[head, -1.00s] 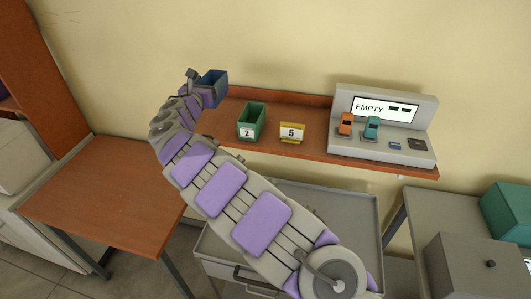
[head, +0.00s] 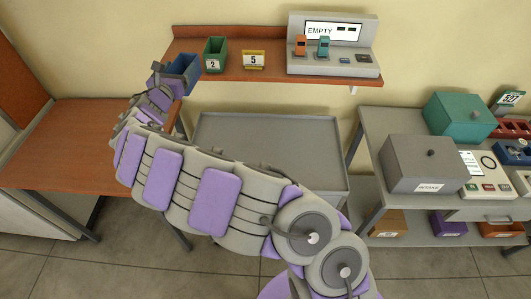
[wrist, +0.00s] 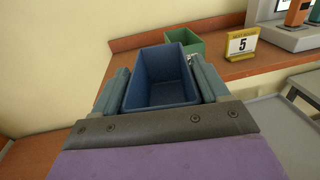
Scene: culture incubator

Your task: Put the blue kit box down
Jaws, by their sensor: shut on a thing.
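The blue kit box (head: 184,72) is an open-topped, empty-looking box. My gripper (wrist: 163,92) is shut on it, with one finger at each side, in the wrist view. In the head view the box is at the left end of the wooden wall shelf (head: 262,77), left of the green box. I cannot tell whether its underside touches the shelf. Part of the box is hidden behind my gripper (head: 172,76).
A green box (head: 215,56) marked 2 and a yellow sign (head: 253,60) marked 5 stand on the shelf, left of a grey device (head: 334,52) reading EMPTY. A grey tray cart (head: 270,140) is below. A wooden table (head: 60,150) is at left.

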